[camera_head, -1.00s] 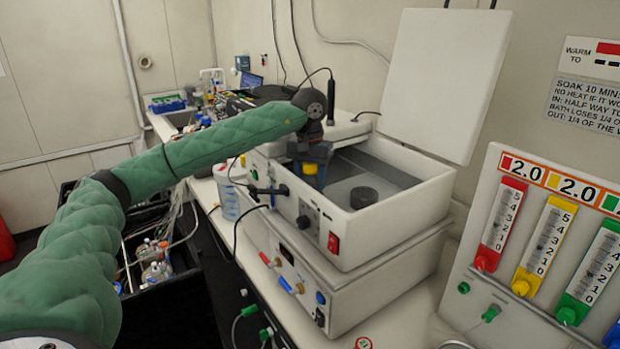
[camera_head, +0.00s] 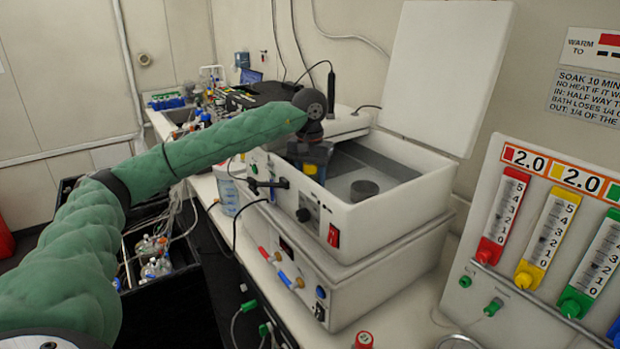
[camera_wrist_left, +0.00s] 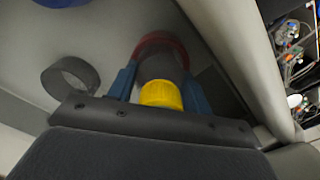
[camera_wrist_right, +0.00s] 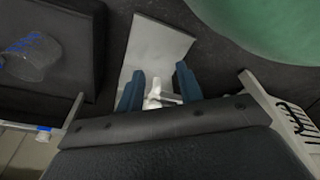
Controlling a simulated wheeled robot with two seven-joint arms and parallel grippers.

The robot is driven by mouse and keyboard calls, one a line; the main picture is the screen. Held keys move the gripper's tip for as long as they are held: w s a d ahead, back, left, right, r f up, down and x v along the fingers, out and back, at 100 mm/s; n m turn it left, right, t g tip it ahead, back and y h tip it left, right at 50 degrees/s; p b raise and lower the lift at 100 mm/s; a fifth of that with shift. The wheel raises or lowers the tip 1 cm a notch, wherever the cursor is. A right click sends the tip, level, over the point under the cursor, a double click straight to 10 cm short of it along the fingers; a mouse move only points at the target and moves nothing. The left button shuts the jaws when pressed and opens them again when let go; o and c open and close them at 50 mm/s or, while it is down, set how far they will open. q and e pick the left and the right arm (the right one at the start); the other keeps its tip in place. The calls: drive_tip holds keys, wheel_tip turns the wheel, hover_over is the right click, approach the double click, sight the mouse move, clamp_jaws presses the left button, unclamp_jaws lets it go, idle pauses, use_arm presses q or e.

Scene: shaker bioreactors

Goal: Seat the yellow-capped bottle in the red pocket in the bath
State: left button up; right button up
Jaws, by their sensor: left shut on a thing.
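My left gripper (camera_wrist_left: 161,90) is shut on the yellow-capped bottle, with a blue finger on each side of it. The yellow cap (camera_wrist_left: 161,94) faces the left wrist camera; it also shows low inside the bath in the head view (camera_head: 310,169). The bath (camera_head: 378,208) is an open white box with a grey inside. The red pocket (camera_wrist_left: 160,41) shows as a dark red ring around the bottle's far end. I cannot tell how deep the bottle sits in it. My right gripper (camera_wrist_right: 160,92) is open, its blue fingers apart.
A grey ring pocket (camera_wrist_left: 70,88) and part of a blue one (camera_wrist_left: 62,2) lie in the bath. The bath wall (camera_wrist_left: 235,60) is close beside the left gripper. The white lid (camera_head: 445,75) stands open behind. A clear vessel (camera_wrist_right: 32,57) lies near my right gripper.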

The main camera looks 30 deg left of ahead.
use_arm(q)
drive_tip(key=shift+f, duration=0.4)
drive_tip(key=o, duration=1.2)
drive_tip(key=shift+d, duration=0.15)
drive_tip(key=shift+c, duration=0.2)
drive_tip(key=shift+d, duration=0.15)
drive_tip(key=shift+s+a+f+b, duration=0.1)
drive_tip(key=shift+a+f+b, duration=0.1)
drive_tip(key=shift+b, duration=0.1)
